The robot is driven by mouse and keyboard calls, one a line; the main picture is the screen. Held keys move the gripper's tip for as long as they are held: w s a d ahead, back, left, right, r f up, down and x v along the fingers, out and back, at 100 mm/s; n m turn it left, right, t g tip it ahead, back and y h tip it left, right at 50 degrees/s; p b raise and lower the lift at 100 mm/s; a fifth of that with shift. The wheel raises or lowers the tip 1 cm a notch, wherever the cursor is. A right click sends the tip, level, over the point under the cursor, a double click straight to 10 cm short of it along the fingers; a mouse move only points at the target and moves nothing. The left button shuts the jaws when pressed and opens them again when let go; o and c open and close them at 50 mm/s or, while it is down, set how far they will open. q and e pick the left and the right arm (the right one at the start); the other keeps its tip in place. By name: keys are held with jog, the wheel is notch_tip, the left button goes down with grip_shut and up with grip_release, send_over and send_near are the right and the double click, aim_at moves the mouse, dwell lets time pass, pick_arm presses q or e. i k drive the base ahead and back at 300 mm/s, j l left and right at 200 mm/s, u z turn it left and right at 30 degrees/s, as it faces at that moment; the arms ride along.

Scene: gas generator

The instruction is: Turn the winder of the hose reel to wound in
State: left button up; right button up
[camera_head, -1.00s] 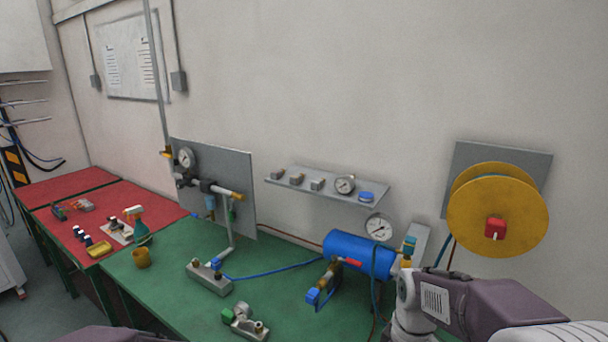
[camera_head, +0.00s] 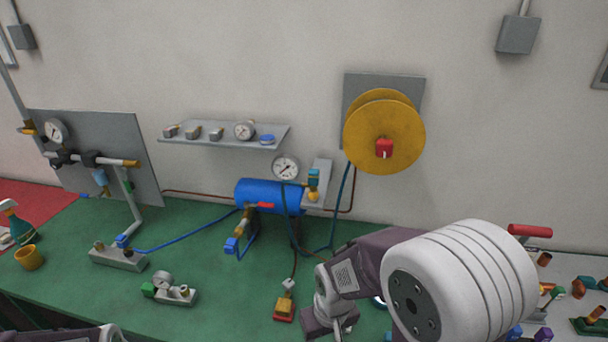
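The hose reel (camera_head: 372,138) is a yellow double disc on a grey wall plate (camera_head: 408,88), at the upper middle right in the head view. Its winder (camera_head: 384,148) is a small red knob with a pale mark at the disc's centre. A blue-green hose (camera_head: 342,195) hangs down from the reel. My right arm comes in from the lower right, and its gripper (camera_head: 335,330) is low over the green table, below the reel and apart from it. Its fingertips are cut off or too unclear to read. Only a link of my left arm shows at the bottom left; its gripper is out of view.
A blue tank (camera_head: 270,196) with a gauge (camera_head: 286,168) stands on the green table (camera_head: 200,225), below a grey wall shelf (camera_head: 225,136). A red-and-yellow fitting (camera_head: 284,308) lies near my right gripper. A pale board (camera_head: 575,265) with several fittings is at the right. The wall around the reel is clear.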

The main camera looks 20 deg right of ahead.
aim_at(384, 147)
jog(key=z, duration=1.3)
